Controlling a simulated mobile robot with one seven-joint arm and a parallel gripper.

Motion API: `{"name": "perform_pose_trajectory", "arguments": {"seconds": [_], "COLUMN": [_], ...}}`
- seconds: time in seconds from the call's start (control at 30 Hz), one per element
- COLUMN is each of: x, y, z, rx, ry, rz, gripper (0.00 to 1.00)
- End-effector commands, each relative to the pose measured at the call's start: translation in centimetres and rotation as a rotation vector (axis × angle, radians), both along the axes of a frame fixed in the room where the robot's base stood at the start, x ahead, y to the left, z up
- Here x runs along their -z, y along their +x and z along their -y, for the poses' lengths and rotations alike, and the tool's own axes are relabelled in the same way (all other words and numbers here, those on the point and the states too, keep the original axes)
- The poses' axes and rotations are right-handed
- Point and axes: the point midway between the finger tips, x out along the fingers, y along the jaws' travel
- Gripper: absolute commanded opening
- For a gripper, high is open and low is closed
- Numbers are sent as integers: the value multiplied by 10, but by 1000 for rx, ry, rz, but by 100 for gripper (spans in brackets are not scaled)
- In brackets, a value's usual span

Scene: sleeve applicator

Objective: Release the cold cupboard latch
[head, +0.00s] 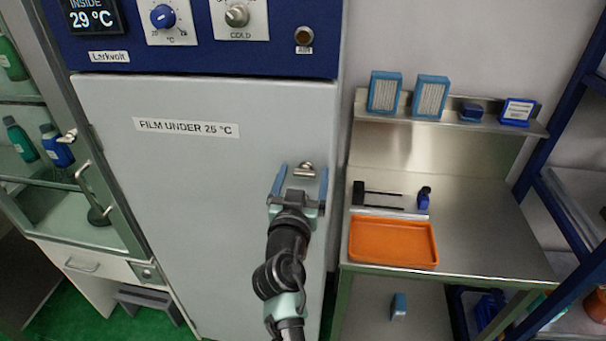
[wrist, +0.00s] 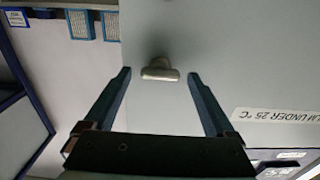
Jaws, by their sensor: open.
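The cupboard (head: 165,190) has a pale grey door labelled "FILM UNDER 25 °C", under a blue control panel. The latch (head: 305,170) is a small metal handle near the door's right edge. It also shows in the wrist view (wrist: 160,71) as a short rounded bar on a stem, lying across the picture. My gripper (head: 304,168) is in front of the door at the latch. In the wrist view my gripper (wrist: 159,74) is open, with one blue finger on each side of the latch and a visible gap to both. Nothing is held.
The blue panel (head: 200,55) carries a "29 °C" display, a blue dial and a grey knob marked "COLD". A steel bench (head: 470,230) with an orange tray (head: 393,242) stands to the right. A glass cabinet (head: 85,185) with bottles stands left.

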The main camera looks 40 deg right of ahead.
Motion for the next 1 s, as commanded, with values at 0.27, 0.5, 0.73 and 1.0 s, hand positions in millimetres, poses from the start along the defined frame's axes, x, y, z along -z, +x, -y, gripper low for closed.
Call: {"name": "perform_pose_trajectory", "arguments": {"seconds": [0.27,0.5,0.73,1.0], "x": [0,0,0,1], "y": [0,0,0,0], "z": [0,0,0,0], "rx": [0,0,0,0], "ry": [0,0,0,-32], "rz": [0,0,-1,-39], "gripper": [77,34,4,4]}}
